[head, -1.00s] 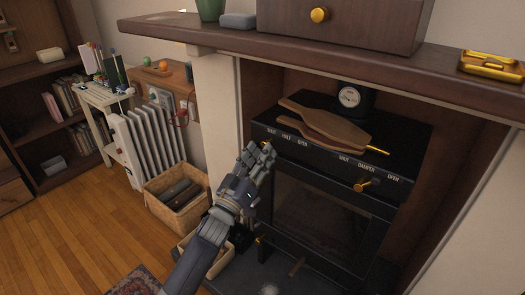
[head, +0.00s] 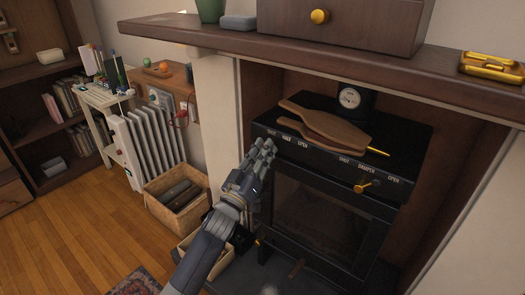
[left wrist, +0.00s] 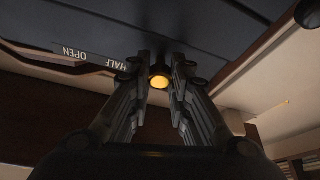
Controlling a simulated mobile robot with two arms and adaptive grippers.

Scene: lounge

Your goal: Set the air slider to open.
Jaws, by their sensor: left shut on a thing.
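The black stove (head: 330,165) stands in the fireplace recess. Its front top edge carries a SHUT, HALF, OPEN scale (head: 286,138) on the left. My left gripper (head: 266,146) is at the SHUT end of this scale. In the left wrist view the slider's round brass knob (left wrist: 159,82) sits between the two fingers of the left gripper (left wrist: 160,75), which is shut on it. The HALF and OPEN labels (left wrist: 90,58) show upside down to the left there. In the head view the fingers hide the knob. My right gripper is not in view.
The brass damper knob (head: 366,186) is further right on the stove front, under its own SHUT and OPEN labels. Wooden bellows (head: 330,125) lie on the stove top. The mantel shelf (head: 330,52) overhangs above. A basket (head: 177,198) stands on the floor left of the stove.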

